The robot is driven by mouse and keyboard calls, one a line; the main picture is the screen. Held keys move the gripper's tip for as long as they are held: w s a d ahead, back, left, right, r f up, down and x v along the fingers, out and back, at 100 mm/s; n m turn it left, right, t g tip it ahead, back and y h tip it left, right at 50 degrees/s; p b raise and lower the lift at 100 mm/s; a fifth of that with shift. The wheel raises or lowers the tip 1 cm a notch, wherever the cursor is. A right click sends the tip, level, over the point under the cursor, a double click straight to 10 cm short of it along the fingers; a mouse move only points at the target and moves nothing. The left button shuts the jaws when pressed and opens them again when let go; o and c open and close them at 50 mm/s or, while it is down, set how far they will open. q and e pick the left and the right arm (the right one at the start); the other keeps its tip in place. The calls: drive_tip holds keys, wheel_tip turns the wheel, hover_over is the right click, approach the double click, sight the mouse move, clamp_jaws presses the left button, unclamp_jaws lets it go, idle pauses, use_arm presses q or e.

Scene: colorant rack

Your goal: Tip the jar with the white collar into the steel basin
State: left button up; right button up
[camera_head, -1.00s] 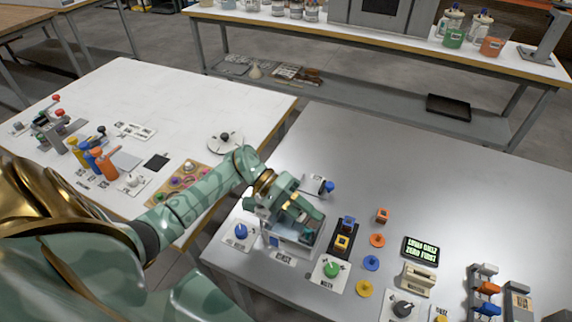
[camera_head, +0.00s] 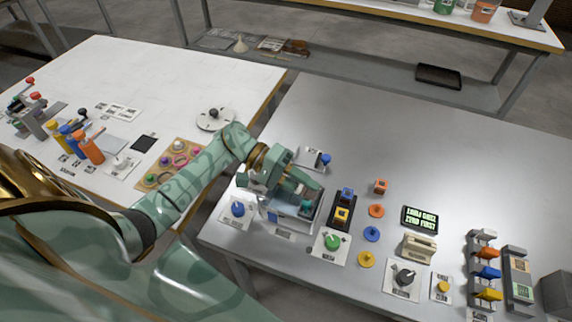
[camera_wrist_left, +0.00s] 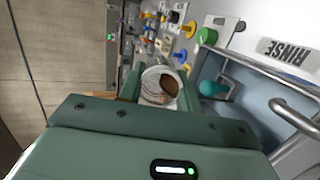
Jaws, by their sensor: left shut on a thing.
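My left gripper (camera_head: 312,183) is over the back part of the steel basin (camera_head: 284,220), which sits at the near left of the grey table. In the left wrist view the gripper (camera_wrist_left: 160,92) is shut on a round jar (camera_wrist_left: 151,78) with a whitish rim and brown inside, its mouth facing the camera. A teal object (camera_head: 306,205) is inside the basin. My right gripper is not in view.
A blue knob (camera_head: 238,209) stands left of the basin and a green knob (camera_head: 332,241) right of it. A dark stand with blue and yellow blocks (camera_head: 342,215) is close on the right. The back of the grey table (camera_head: 350,120) is clear.

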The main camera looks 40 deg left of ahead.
use_arm(q)
drive_tip(key=shift+s+a+r+h+p, duration=0.15)
drive_tip(key=shift+a+r+h+p, duration=0.4)
drive_tip(key=shift+r+h, duration=0.2)
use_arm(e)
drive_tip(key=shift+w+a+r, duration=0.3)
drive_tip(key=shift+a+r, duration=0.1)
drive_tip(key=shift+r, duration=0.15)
use_arm(q)
drive_tip(key=shift+a+r+h, duration=0.1)
drive_tip(key=shift+a+h, duration=0.05)
drive_tip(key=shift+h, duration=0.7)
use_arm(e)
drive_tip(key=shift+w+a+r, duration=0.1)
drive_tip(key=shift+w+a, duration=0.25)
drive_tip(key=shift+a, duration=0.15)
